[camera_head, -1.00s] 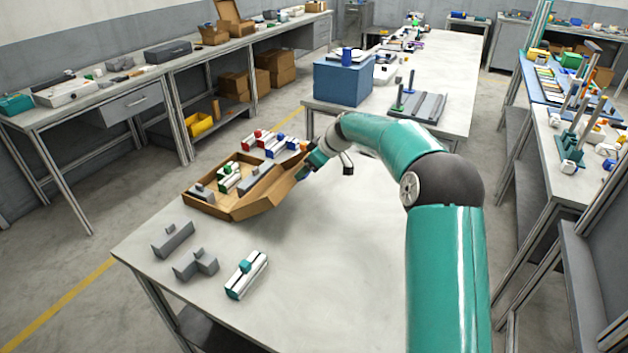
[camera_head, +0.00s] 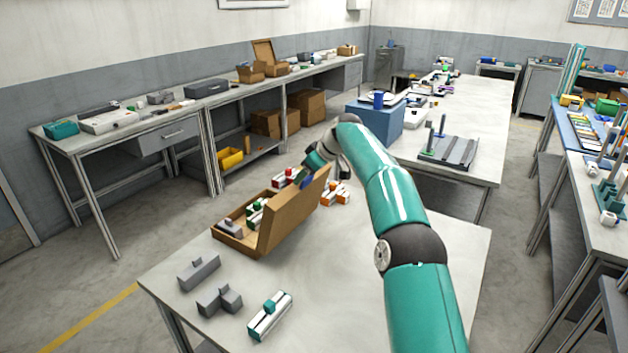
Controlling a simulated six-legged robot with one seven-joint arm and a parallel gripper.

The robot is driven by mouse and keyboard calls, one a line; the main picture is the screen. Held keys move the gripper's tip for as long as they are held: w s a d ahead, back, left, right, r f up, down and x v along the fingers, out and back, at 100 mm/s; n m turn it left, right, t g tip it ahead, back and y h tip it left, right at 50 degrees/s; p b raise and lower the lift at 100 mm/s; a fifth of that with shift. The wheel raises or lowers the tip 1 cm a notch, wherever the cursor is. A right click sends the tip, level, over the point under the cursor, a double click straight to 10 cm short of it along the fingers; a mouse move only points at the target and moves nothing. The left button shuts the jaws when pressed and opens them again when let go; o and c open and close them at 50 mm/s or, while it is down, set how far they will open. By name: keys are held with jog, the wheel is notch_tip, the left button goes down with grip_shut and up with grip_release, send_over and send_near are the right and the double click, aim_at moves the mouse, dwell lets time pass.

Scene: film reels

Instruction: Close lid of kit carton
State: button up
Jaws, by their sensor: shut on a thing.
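The kit carton (camera_head: 230,243) is a low brown cardboard box on the near table, with grey, green and white parts inside. Its lid (camera_head: 293,212) stands raised along the right side, roughly upright, and hides part of the contents. My gripper (camera_head: 317,163) is at the upper far corner of the lid, shut on the lid's edge. The fingertips are small and partly hidden here, so the exact grip is hard to see.
On the near table (camera_head: 400,245), grey blocks (camera_head: 199,271) and a white-and-teal part (camera_head: 270,315) lie in front of the carton. Red-and-white parts (camera_head: 285,178) and orange-and-white parts (camera_head: 336,194) lie behind it. A blue box (camera_head: 376,122) stands on the table beyond.

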jog(key=shift+w+a, duration=0.25)
jog(key=shift+a, duration=0.15)
jog(key=shift+f, duration=0.1)
jog(key=o, duration=1.4)
jog(key=shift+a+f, duration=0.1)
jog(key=v, duration=1.4)
